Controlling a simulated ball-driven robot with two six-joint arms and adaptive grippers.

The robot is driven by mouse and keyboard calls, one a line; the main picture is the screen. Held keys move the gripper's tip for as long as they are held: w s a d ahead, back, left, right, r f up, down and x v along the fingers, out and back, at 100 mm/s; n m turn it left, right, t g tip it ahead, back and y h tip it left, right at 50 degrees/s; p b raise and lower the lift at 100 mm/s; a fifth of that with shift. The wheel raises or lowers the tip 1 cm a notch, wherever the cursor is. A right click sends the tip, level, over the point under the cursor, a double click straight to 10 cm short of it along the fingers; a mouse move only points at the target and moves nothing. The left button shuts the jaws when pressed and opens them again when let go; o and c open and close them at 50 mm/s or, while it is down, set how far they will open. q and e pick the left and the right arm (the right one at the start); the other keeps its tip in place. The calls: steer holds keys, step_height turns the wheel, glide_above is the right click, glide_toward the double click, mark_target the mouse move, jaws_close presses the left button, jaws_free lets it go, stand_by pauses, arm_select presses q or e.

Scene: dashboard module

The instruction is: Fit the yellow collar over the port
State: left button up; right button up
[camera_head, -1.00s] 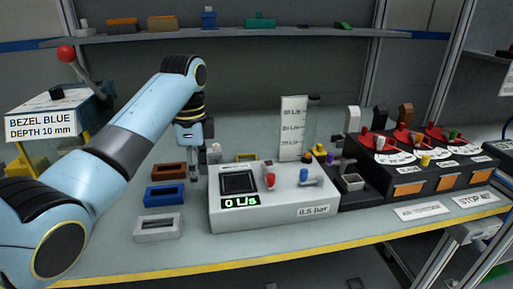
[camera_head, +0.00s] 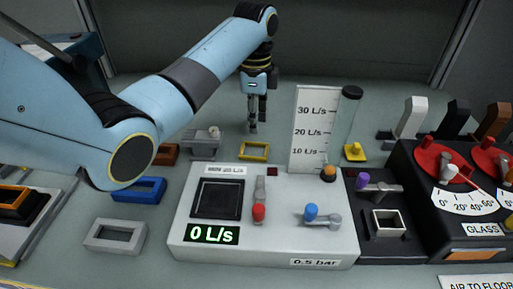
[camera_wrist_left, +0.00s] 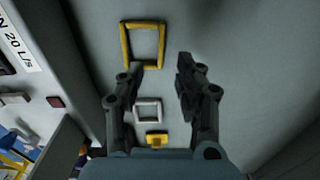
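The yellow collar (camera_head: 253,159) is a thin, nearly square frame lying flat on the table behind the grey flow box. It also shows in the left wrist view (camera_wrist_left: 125,45). A raised, light-rimmed square opening (camera_head: 374,224) on the dark block right of the flow box looks like the port; nothing sits around it. My left gripper (camera_head: 253,130) points down just above and behind the collar. In the left wrist view its fingers (camera_wrist_left: 160,66) are apart and empty, with one fingertip overlapping the collar's near corner. Contact cannot be told. My right gripper is not in view.
The flow box (camera_head: 275,240) has red and blue levers. Blue (camera_head: 138,189), grey (camera_head: 114,235) and brown (camera_head: 167,153) frames lie to its left. An upright scale card (camera_head: 312,125) and a tube (camera_head: 345,120) stand right of the gripper. The dial console (camera_head: 450,215) is far right.

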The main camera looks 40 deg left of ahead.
mark_target(255, 142)
arm_select(q)
steer(key=shift+f, duration=0.5)
steer(key=shift+w+f, duration=0.15)
steer(key=shift+f, duration=0.2)
step_height(255, 142, down, 4)
steer(key=shift+f, duration=0.4)
jaws_close()
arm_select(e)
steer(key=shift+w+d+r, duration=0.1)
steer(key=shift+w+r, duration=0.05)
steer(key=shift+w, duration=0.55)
